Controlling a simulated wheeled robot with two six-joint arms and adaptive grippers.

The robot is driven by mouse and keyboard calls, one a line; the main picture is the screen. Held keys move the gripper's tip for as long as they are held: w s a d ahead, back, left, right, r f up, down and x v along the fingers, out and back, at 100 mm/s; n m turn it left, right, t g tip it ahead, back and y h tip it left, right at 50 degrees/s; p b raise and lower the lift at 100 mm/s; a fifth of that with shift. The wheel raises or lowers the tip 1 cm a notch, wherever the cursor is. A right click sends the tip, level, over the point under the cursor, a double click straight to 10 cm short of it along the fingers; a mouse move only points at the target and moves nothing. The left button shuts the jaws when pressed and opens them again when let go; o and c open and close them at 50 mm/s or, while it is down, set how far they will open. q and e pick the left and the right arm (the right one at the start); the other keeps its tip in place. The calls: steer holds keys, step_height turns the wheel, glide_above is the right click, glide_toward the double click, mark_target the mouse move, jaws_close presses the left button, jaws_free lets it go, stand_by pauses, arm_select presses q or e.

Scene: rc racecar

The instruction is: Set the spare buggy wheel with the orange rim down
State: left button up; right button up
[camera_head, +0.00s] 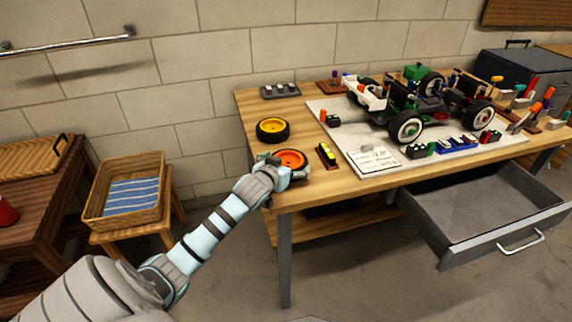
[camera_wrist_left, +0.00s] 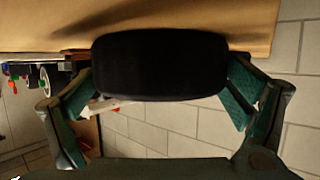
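The spare wheel with the orange rim (camera_head: 291,158) is at the wooden bench's left front corner, with its orange face up. In the left wrist view its black tyre (camera_wrist_left: 160,65) fills the space between the two finger pads. My left gripper (camera_head: 287,169) is shut on this wheel, with a pad against each side of the tyre. A dark shadow lies on the bench top near the tyre in the wrist view; I cannot tell whether the wheel touches the wood. My right gripper is not in view.
A yellow-rimmed wheel (camera_head: 272,129) lies just behind on the bench (camera_head: 316,191). A small yellow-and-black item (camera_head: 326,154) stands to the right. The buggy (camera_head: 420,103) sits on a pale mat (camera_head: 345,133) with a white card (camera_head: 373,161). An open drawer (camera_head: 487,213) juts out in front.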

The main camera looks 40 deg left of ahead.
arm_select(q)
steer(key=shift+o, duration=0.4)
steer(key=shift+r, duration=0.15)
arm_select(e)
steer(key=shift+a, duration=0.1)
arm_select(q)
steer(key=p+v, duration=0.4)
steer(key=v, duration=0.8)
steer(key=shift+s+r+p, duration=0.1)
steer(key=shift+p, duration=0.25)
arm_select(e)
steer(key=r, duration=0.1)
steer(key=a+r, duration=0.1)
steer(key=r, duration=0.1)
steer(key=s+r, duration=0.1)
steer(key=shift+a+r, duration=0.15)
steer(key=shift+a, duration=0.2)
arm_select(q)
steer(key=shift+a, duration=0.1)
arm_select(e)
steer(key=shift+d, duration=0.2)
